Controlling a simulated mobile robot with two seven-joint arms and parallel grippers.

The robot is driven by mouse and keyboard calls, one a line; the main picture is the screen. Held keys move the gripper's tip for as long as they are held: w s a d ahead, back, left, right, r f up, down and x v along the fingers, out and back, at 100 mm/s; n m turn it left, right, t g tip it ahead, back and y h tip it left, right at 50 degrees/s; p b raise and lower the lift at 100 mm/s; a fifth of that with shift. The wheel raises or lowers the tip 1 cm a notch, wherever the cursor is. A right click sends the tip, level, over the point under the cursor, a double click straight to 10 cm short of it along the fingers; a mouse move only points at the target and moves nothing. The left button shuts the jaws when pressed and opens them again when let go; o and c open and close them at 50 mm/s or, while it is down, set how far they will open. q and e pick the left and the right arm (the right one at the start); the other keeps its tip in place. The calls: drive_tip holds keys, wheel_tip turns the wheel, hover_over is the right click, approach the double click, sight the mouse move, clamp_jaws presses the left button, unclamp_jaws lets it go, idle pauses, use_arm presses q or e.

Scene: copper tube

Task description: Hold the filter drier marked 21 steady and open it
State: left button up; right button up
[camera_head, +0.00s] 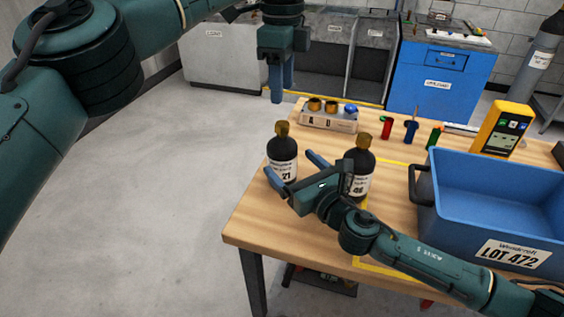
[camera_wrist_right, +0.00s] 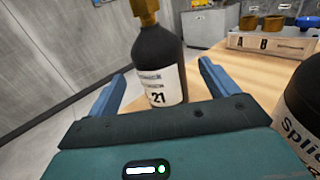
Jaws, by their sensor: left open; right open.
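The filter drier marked 21 (camera_head: 283,152) is a dark bottle-shaped cylinder with a brass top and a white label. It stands upright near the table's left edge. It also shows in the right wrist view (camera_wrist_right: 160,62), ahead of and between the open fingers. My right gripper (camera_head: 292,170) is open and empty, with its fingers pointing at the drier's lower part; contact cannot be told. My left gripper (camera_head: 281,82) is open, raised above and behind the drier, with its fingers pointing down and apart from it.
A second drier marked 46 (camera_head: 360,170) stands close beside my right gripper. A rack (camera_head: 328,120) with brass caps is behind. A blue crate (camera_head: 430,205) fills the table's right. Red, blue and green small items and a yellow meter (camera_head: 503,128) stand at the back.

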drive_tip(key=shift+x, duration=2.5)
drive_tip(key=shift+c, duration=0.6)
